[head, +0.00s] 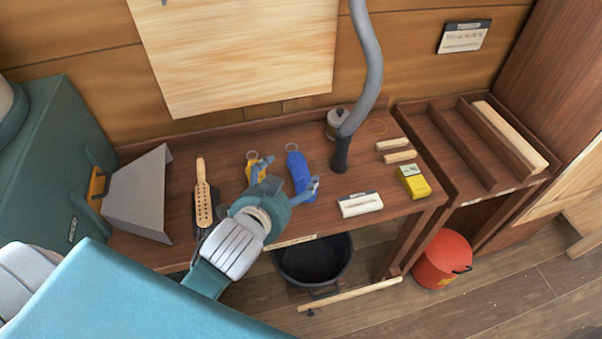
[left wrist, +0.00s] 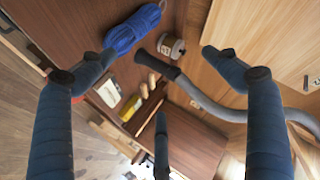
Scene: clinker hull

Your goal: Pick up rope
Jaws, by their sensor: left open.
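A blue rope bundle (head: 299,170) with a small ring at its top lies on the brown workbench (head: 300,208). A yellow bundle (head: 253,157), also with a ring, lies to its left and is partly covered by my gripper. My left gripper (head: 287,178) is open and empty, its fingers spread over the bench beside and in front of the blue rope. In the left wrist view the blue rope (left wrist: 132,28) lies beyond the left finger of my left gripper (left wrist: 159,55). I cannot tell whether that finger touches it. My right gripper is not in view.
A grey hose (head: 370,70) with a black nozzle stands right of the rope, near a tin (head: 337,120). A white-labelled block (head: 360,204), a yellow box (head: 413,181) and a holed wooden tool (head: 203,205) lie around. A black bucket (head: 313,282) is below.

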